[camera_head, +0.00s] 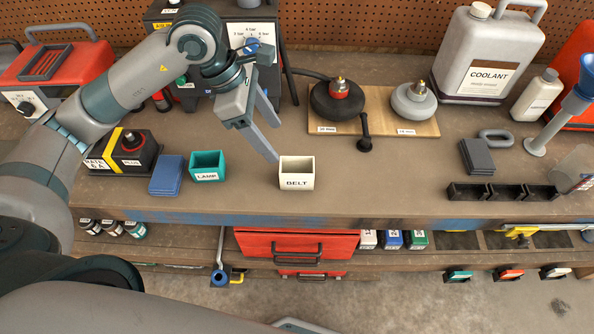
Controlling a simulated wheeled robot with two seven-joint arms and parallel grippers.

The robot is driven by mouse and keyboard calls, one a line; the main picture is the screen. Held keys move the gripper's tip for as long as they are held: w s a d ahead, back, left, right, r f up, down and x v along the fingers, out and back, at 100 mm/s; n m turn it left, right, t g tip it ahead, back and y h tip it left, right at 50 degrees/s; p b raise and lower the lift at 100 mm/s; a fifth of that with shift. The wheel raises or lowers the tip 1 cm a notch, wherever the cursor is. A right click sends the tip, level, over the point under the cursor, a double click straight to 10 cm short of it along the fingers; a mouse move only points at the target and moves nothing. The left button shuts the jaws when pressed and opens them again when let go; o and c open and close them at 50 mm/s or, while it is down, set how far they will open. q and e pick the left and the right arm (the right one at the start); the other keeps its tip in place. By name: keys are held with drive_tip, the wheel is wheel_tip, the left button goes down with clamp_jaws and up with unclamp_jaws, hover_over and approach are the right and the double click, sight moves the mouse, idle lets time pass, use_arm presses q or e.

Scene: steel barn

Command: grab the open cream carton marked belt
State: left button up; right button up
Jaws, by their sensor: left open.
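The open cream carton marked BELT (297,182) stands upright on the workbench near its front edge, in the middle of the head view. Its label faces the front and its top is open; I cannot see anything inside it. My left gripper (276,128) reaches in from the left, with its two fingers apart and nothing between them. It is above and behind the carton, slightly to its left, and the nearer fingertip appears close to the carton's back left corner. I cannot tell whether they touch. My right gripper is not in view.
A teal carton marked LAMP (208,174) and a blue block (167,175) stand left of the cream carton. A wooden board (433,127) with two round weights lies behind right. A black tray (495,193) sits at the right front.

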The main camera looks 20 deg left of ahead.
use_arm(q)
drive_tip(key=p, duration=0.3)
approach(297, 172)
drive_tip(key=shift+s+d, duration=0.8)
drive_tip(key=shift+d, duration=0.3)
drive_tip(key=shift+d+f, duration=0.15)
drive_tip(key=shift+f, duration=0.4)
drive_tip(key=shift+w+d+f+p, duration=0.1)
drive_tip(key=shift+d+f+p, duration=0.1)
drive_tip(key=shift+p, duration=0.2)
drive_tip(key=p+x, duration=0.2)
drive_tip(key=x, duration=0.1)
drive_tip(key=shift+f, duration=0.35)
drive_tip(key=shift+d+f, duration=0.15)
drive_tip(key=shift+f, duration=0.3)
drive_tip(key=c, duration=1.1)
